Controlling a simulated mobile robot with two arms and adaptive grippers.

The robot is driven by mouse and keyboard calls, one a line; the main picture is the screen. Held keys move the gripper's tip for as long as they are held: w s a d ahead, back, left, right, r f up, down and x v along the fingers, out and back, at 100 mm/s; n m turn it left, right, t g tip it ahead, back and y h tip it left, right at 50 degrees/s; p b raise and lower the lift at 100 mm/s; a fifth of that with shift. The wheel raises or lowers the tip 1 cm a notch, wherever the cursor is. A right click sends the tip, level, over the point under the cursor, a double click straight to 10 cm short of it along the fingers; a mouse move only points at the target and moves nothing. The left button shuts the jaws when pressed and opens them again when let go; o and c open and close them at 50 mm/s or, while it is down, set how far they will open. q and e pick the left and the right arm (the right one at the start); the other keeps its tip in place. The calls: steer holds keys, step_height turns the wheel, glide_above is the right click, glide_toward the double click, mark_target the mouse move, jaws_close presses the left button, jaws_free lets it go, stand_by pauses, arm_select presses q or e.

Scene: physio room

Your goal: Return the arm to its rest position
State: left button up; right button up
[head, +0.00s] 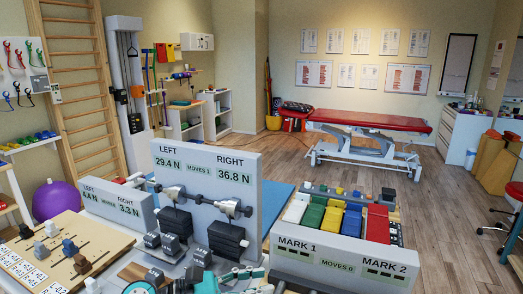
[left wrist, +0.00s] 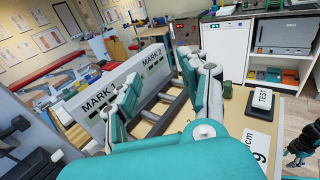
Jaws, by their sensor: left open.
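My left gripper (left wrist: 163,78) is open in the left wrist view, its teal and white fingers spread apart with nothing visible between them. Behind the fingers are the grey MARK board (left wrist: 100,98) and a dark rail frame over the pale table top. In the head view, teal and white parts of my left gripper (head: 252,279) show at the bottom edge, in front of the scale board and left of the MARK board (head: 342,263). Most of that arm is out of the picture there.
A grey board reading 29.4 N and 36.8 N (head: 206,170) stands close by, with dark weights before it. Coloured blocks (head: 332,219) sit behind the MARK board. A pegged wooden board (head: 75,262) lies left. A TEST block (left wrist: 262,98) stands right in the wrist view. Open floor lies beyond.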

arm_select(q)
step_height(320, 180, up, 5)
steer(key=w+a+n+t, duration=0.1)
steer(key=a+n+t, duration=0.2)
steer(key=n+t, duration=0.75)
steer(key=w+a+f+n+t+y, duration=0.2)
steer(key=a+n+t+y, duration=0.5)
steer(key=n, duration=1)
steer(key=s+a+f+n+g+y, duration=0.3)
steer(key=a+f+n+g+y, duration=0.15)
steer(key=f+n, duration=0.25)
steer(key=s+a+f+n+g+y, duration=0.35)
steer(key=a+f+n+y, duration=0.2)
steer(key=f+n, duration=0.2)
steer(key=s+f+n+g, duration=0.3)
steer(key=s+f+g, duration=0.25)
steer(key=s, duration=0.45)
steer(key=s+f+n+g, duration=0.45)
steer(key=s+f, duration=0.25)
steer(key=s, duration=0.3)
steer(key=s+f+m+g, duration=0.1)
steer(key=s+f+g, duration=0.15)
steer(key=f, duration=2.55)
steer(key=s+a+f, duration=0.2)
steer(key=s+f, duration=1.2)
steer(key=s, duration=0.2)
steer(key=shift+s+a+g, duration=0.15)
steer(key=shift+g, duration=0.15)
